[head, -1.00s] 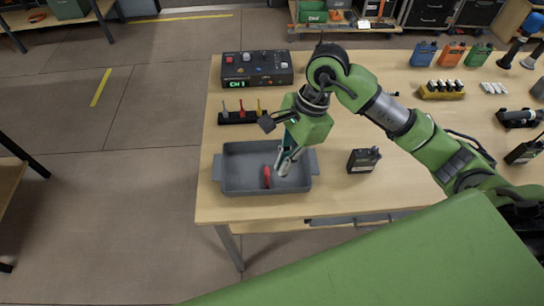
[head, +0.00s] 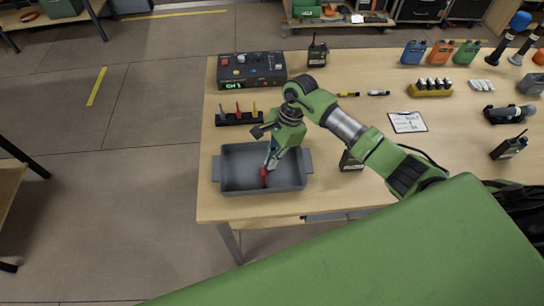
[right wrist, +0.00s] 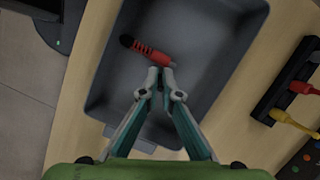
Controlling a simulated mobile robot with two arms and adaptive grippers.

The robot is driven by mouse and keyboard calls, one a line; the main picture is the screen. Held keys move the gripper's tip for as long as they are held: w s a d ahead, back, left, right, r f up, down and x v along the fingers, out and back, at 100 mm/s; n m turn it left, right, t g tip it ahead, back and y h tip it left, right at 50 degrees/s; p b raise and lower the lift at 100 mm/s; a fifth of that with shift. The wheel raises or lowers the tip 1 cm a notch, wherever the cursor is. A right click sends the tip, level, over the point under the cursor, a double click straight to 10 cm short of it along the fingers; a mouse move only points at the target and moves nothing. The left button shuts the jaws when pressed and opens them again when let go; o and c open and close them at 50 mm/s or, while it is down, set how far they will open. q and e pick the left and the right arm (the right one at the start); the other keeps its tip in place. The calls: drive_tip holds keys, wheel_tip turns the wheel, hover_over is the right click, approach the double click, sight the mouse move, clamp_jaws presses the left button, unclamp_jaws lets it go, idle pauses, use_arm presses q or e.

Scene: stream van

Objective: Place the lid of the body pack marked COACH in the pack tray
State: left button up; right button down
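The grey pack tray (head: 232,183) stands at the table's near left corner. A red ridged piece with a black end (head: 264,178) lies in it; it also shows in the right wrist view (right wrist: 150,53). My right gripper (head: 270,165) points down into the tray beside this piece. Its fingertips (right wrist: 161,70) are nearly together at the piece's plain end; I cannot tell whether they touch it. A black body pack (head: 350,162) stands right of the tray, partly hidden by my arm. Other black packs stand at the back (head: 317,53) and far right (head: 510,147). No COACH marking or loose lid is readable. My left gripper is out of view.
A black rack of small coloured pieces (head: 238,119) and a control box (head: 252,69) stand behind the tray. A clipboard (head: 408,122), a yellow battery holder (head: 430,89) and coloured bottles (head: 440,53) are to the right.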

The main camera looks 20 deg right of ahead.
drive_tip(key=shift+f, duration=0.2)
drive_tip(key=c, duration=2.7)
unclamp_jaws()
drive_tip(key=shift+b, duration=0.3)
drive_tip(key=o, duration=0.4)
drive_tip(key=shift+r, duration=0.1)
drive_tip(key=shift+r+p, duration=0.2)
drive_tip(key=shift+p, duration=0.2)
drive_tip(key=shift+b+v, duration=1.6)
drive_tip(key=shift+v, duration=4.35)
drive_tip(key=shift+f, duration=0.1)
